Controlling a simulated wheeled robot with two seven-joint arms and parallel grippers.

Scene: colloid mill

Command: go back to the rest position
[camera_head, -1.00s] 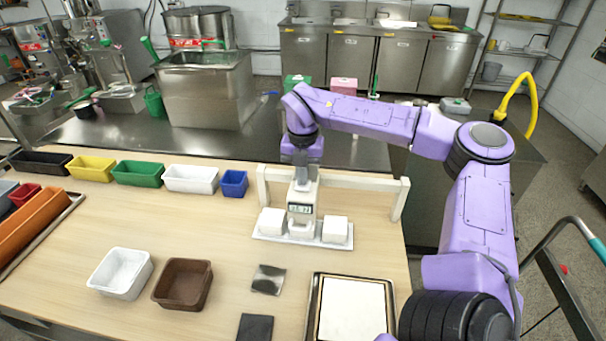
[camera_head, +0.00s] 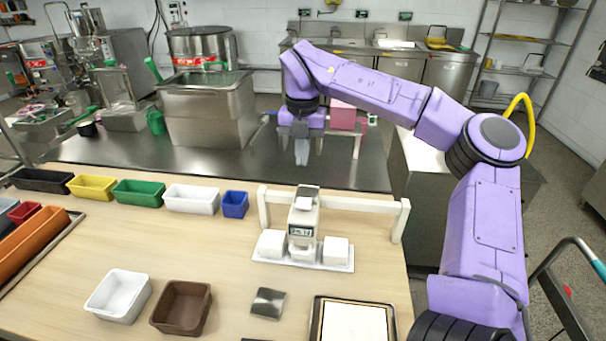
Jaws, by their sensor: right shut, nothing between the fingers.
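My right gripper (camera_head: 302,158) hangs from the purple right arm, pointing down, shut and empty. It is raised above and behind the small white device with a display (camera_head: 303,222), in front of the dark metal counter, and looks clear of the device. The device stands on a white base plate (camera_head: 331,267) with a white block (camera_head: 335,250) on its right and another white block (camera_head: 271,243) on its left. My left gripper is not in view.
A white frame (camera_head: 357,205) spans behind the device. Several coloured bins, including a blue bin (camera_head: 235,204), line the table's back left. A white bin (camera_head: 118,296), a brown bin (camera_head: 181,306), a dark square plate (camera_head: 267,303) and a framed tray (camera_head: 316,325) lie in front.

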